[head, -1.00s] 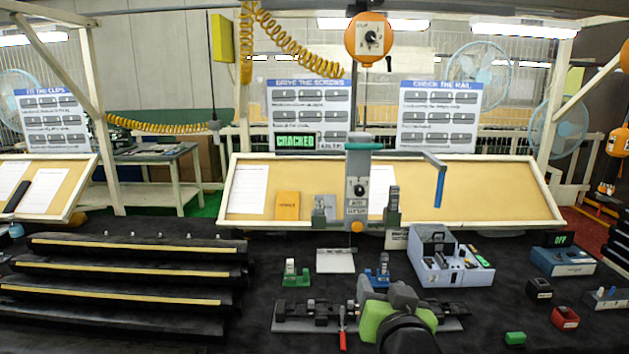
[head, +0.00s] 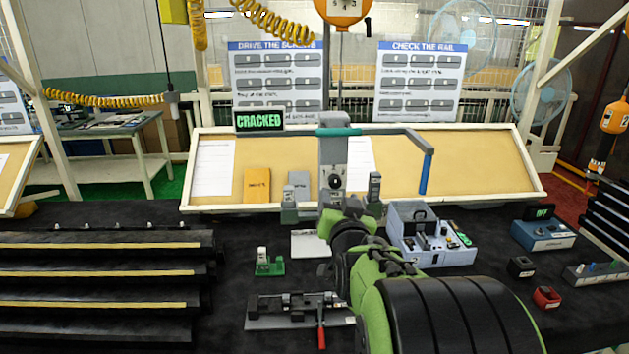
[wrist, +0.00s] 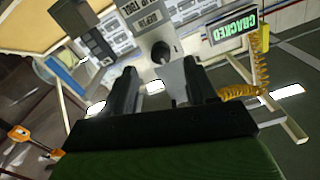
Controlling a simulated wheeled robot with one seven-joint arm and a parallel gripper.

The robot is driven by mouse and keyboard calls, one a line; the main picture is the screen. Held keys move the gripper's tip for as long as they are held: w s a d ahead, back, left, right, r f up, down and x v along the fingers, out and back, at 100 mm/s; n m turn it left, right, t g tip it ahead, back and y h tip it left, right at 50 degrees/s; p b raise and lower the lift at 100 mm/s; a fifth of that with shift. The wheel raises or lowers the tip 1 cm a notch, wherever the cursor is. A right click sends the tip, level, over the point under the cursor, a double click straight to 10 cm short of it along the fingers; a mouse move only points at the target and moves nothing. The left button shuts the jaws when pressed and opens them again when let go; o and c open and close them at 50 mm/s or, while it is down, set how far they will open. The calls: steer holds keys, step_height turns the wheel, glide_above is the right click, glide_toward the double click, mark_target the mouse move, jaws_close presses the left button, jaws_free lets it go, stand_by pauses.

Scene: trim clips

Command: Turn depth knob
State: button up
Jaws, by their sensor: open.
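The depth knob (head: 335,181) is a small round black knob on a light plate of the upright grey column. In the wrist view the knob (wrist: 161,52) shows beyond the fingertips, beside a label that reads DEPTH. My gripper (wrist: 163,76) is open, its two dark fingers spread with nothing between them. The knob lies roughly in line with the gap. I cannot tell the exact distance, but no contact shows. In the head view my green and black arm reaches up to just below the knob and mostly hides the gripper.
A green CRACKED sign (head: 259,120) stands left of the column. A blue-handled lever (head: 426,172) juts out on its right. A clamp fixture with a red handle (head: 321,335) lies in front.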

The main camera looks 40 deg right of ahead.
mark_target(336, 185)
steer(key=x, duration=0.2)
steer(key=p+x, duration=0.1)
steer(key=x, duration=0.2)
steer(key=shift+r, duration=0.25)
steer(key=shift+w+d+f, duration=0.1)
steer(key=shift+w+d, duration=0.3)
steer(key=shift+w, duration=0.05)
steer(key=shift+s+a, duration=0.1)
steer(key=shift+c, duration=0.7)
jaws_close()
